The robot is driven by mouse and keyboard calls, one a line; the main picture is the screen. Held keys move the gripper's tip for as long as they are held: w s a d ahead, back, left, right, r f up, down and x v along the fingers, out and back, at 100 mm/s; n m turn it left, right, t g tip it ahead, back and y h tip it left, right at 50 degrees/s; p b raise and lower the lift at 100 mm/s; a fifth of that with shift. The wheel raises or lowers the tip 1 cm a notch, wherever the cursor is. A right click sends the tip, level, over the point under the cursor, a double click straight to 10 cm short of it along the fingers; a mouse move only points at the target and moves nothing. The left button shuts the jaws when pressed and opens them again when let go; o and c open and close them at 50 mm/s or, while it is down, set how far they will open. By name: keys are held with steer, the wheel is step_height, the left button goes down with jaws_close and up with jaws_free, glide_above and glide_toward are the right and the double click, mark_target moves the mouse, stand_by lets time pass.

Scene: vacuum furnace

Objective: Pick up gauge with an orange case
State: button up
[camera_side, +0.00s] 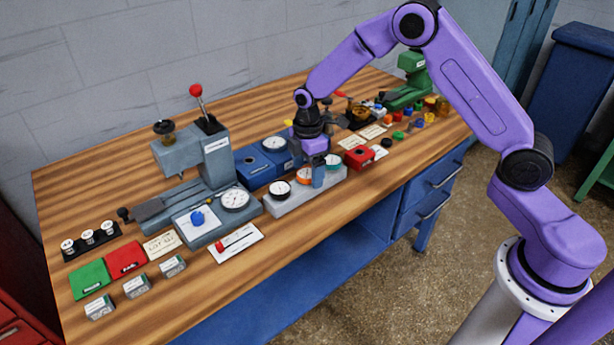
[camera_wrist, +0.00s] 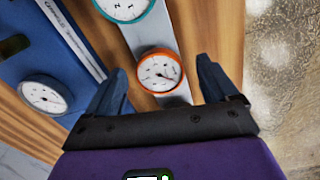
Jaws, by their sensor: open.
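The gauge with an orange case (camera_wrist: 160,72) is round with a white dial and sits in a pale grey rack. In the wrist view it lies between and a little ahead of my open, empty fingers (camera_wrist: 162,88). In the side view the orange gauge (camera_side: 304,176) shows in the middle of the rack, partly hidden by my gripper (camera_side: 318,172), which points down over the rack. A teal-cased gauge (camera_wrist: 124,6) stands beside it in the same rack and also shows in the side view (camera_side: 333,161). A dark-cased gauge (camera_side: 279,188) sits at the rack's left end.
The grey rack (camera_side: 300,201) lies near the bench's front edge. A blue box with a gauge (camera_side: 262,166) stands behind it, and a red block (camera_side: 358,158) lies to its right. A grey press with a red-knobbed lever (camera_side: 196,91) stands left.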

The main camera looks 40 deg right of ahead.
steer(key=c, duration=1.2)
